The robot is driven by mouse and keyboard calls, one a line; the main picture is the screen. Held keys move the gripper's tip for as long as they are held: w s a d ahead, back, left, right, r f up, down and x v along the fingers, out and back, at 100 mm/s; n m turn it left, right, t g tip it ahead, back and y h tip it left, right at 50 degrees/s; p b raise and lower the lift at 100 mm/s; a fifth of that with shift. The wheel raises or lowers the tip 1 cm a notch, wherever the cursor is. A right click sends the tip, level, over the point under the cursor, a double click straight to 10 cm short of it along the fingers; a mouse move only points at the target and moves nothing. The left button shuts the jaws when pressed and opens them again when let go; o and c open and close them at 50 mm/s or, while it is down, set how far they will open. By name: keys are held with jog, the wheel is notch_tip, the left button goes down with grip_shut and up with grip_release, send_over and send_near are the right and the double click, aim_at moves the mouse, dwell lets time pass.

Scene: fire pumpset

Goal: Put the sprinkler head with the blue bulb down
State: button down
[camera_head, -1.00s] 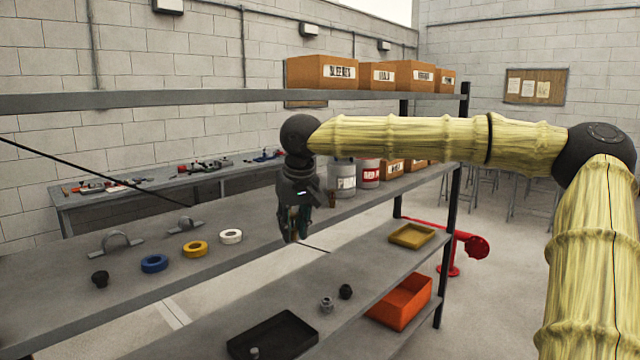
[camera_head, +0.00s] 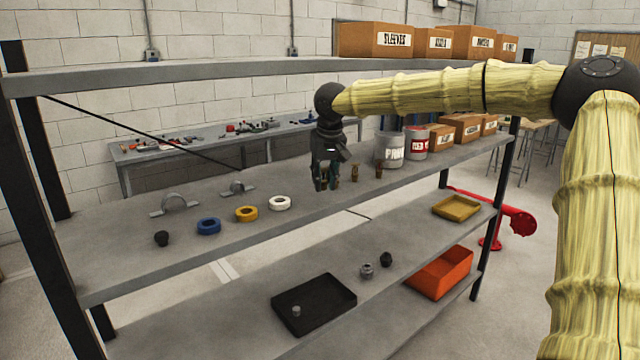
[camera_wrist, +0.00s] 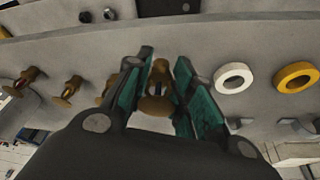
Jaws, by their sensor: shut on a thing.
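My gripper (camera_head: 326,182) hangs over the middle shelf (camera_head: 190,254). In the wrist view its green-lined fingers (camera_wrist: 158,92) are shut on a brass sprinkler head (camera_wrist: 157,104). The held head's bulb looks dark; its colour is hard to make out. In the head view the fingers mostly hide this head. I cannot tell whether it touches the shelf. Other brass sprinkler heads stand beside the gripper, including one (camera_head: 355,172) and another (camera_head: 379,170) to its right. In the wrist view these show to the left (camera_wrist: 70,90).
White (camera_head: 280,203), yellow (camera_head: 246,214) and blue (camera_head: 208,226) rings lie left of the gripper, with a black fitting (camera_head: 162,239) and pipe clamps. Paint cans (camera_head: 390,150) stand at the right rear.

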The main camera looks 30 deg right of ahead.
aim_at(319, 197)
jog(key=shift+w+d+p, duration=0.2)
jog(key=shift+w+d, duration=0.05)
jog(key=shift+w, duration=0.55)
jog(key=shift+w+d+p, duration=0.2)
jog(key=shift+w, duration=0.55)
jog(key=shift+s+f+p, duration=0.1)
jog(key=shift+f+p, duration=0.4)
jog(key=shift+f, duration=1.4)
jog(key=c, duration=1.2)
grip_release()
jog(key=shift+f, duration=0.1)
jog(key=b+v, duration=0.1)
jog(key=v, duration=0.4)
jog(key=shift+s+b, duration=0.1)
jog(key=shift+b, duration=0.2)
jog(key=s+a+b, duration=0.2)
jog(key=s+a, duration=0.2)
jog(key=s, duration=0.7)
jog(key=shift+b, duration=0.35)
